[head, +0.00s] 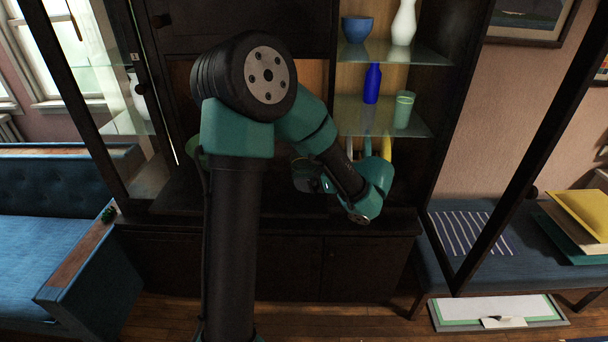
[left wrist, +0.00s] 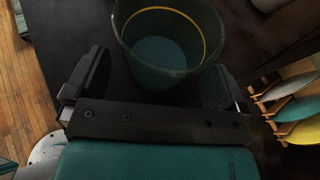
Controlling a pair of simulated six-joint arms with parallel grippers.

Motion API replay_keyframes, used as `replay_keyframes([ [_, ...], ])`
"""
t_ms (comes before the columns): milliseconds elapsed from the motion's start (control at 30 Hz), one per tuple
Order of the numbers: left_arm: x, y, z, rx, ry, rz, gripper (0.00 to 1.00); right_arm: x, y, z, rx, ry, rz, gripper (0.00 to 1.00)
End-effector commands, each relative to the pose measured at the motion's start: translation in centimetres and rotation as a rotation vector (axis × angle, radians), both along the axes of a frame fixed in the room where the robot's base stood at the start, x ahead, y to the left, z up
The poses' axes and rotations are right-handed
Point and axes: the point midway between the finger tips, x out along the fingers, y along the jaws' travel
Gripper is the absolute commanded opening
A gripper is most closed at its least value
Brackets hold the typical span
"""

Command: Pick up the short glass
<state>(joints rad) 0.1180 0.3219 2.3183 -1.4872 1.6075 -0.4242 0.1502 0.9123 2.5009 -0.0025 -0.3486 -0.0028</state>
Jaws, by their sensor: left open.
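A short, wide, dark teal glass (left wrist: 165,75) with a yellow band inside its rim fills the top middle of the left wrist view. It looks upright and empty on a dark surface. My left gripper (left wrist: 155,82) is open, with one finger on each side of the glass's near part. I cannot tell whether either finger touches it. In the head view, my left gripper (head: 312,182) is at the cabinet's dark counter, mostly hidden by my own arm. The glass is hard to make out there. My right gripper is not in view.
A glass shelf (head: 365,125) above right holds a blue bottle (head: 372,84) and a mint cup (head: 404,108). A higher shelf holds a blue bowl (head: 357,29) and a white vase (head: 404,22). Coloured upright pieces (left wrist: 300,100) stand in a rack right of the gripper.

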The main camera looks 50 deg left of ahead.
Motion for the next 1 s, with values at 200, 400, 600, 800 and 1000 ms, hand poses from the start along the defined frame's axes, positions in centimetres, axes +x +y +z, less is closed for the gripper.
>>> replay_keyframes([
  [200,-0.36,1.45,-0.54,0.000,0.000,0.001,1.00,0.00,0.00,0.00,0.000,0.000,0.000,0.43],
  [400,-0.34,1.46,-0.54,0.000,0.000,-0.001,1.00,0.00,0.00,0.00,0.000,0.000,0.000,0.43],
  [600,-0.33,1.45,-0.53,0.000,0.000,-0.001,1.00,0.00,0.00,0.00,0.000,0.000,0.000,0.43],
  [800,-0.33,1.44,-0.53,0.000,0.000,-0.001,0.87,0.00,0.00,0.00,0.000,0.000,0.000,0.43],
  [1000,-0.33,1.44,-0.53,0.000,0.000,-0.001,0.67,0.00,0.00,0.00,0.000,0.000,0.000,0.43],
])
